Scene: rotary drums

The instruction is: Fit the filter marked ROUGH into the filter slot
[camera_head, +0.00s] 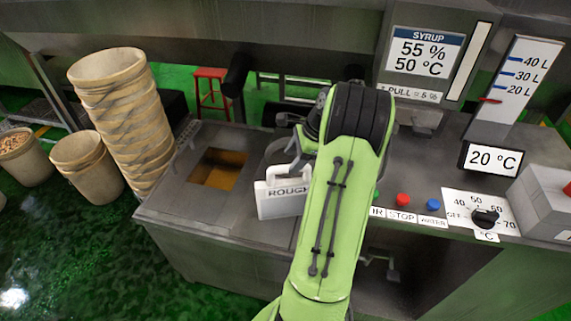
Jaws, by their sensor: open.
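The filter marked ROUGH (280,202) is a white, flat-faced block with a handle on top. It stands upright on the steel machine top, just left of my green arm. Its right side is partly hidden by the arm. My gripper (301,144) is at the handle, above the filter, and is open; much of it is hidden behind my arm. A square opening (217,168) with an amber-brown inside lies in the machine top to the left. I cannot tell whether it is the filter slot.
A tall stack of beige tubs (122,120) stands left of the machine. Red and blue buttons (403,200), a temperature dial (485,218) and a 20 °C display (493,159) are on the right. A syrup panel (424,52) is behind. A red stool (211,88) stands at the back.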

